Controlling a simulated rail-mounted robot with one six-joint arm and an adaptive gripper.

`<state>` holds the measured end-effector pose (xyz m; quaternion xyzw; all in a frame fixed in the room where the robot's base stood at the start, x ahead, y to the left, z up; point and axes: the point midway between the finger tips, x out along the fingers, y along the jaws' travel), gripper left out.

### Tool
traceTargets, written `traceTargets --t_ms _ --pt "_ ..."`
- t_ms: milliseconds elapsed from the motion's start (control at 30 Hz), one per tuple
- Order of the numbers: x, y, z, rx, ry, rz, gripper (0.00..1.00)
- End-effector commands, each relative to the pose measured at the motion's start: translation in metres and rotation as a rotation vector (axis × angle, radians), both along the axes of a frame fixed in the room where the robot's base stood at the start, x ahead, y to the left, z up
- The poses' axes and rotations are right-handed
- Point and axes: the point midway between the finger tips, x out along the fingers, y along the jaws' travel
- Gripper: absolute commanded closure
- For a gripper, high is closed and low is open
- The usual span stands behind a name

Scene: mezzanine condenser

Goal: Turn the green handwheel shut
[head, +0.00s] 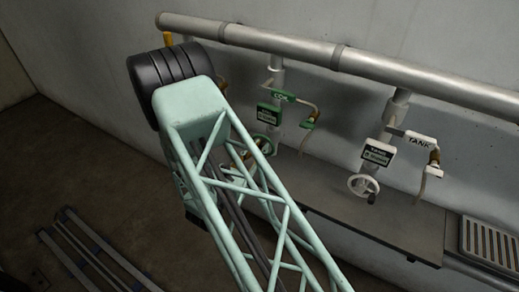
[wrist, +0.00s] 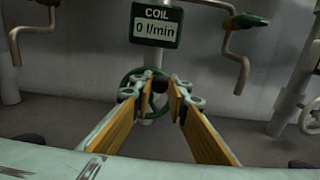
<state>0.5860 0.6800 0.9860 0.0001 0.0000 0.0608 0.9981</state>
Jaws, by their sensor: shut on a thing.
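The green handwheel (wrist: 126,81) is in the middle of the wrist view, below a green COIL display (wrist: 152,26) that reads 0 l/min. My gripper (wrist: 159,90) is at the wheel, its two yellow-padded fingers on either side of the wheel's dark knob. It is shut on the handwheel at that knob; the exact contact is partly hidden by the fingertips.
A white handwheel (head: 363,186) sits on the TANK line to the right, under its own display (head: 379,154). A thick pipe (head: 340,58) runs along the wall above. A grey shelf (head: 400,225) lies below the valves. Bent spouts hang beside both displays.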

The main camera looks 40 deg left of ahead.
Motion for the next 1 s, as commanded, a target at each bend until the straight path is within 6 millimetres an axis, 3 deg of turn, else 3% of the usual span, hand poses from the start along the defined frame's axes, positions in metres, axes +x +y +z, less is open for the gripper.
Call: traceTargets --t_ms 467,1000 --pt "0.0 -0.003 -0.004 0.072 0.009 0.0 0.96" --pt "0.002 -0.012 -0.012 0.341 0.041 0.0 0.96"
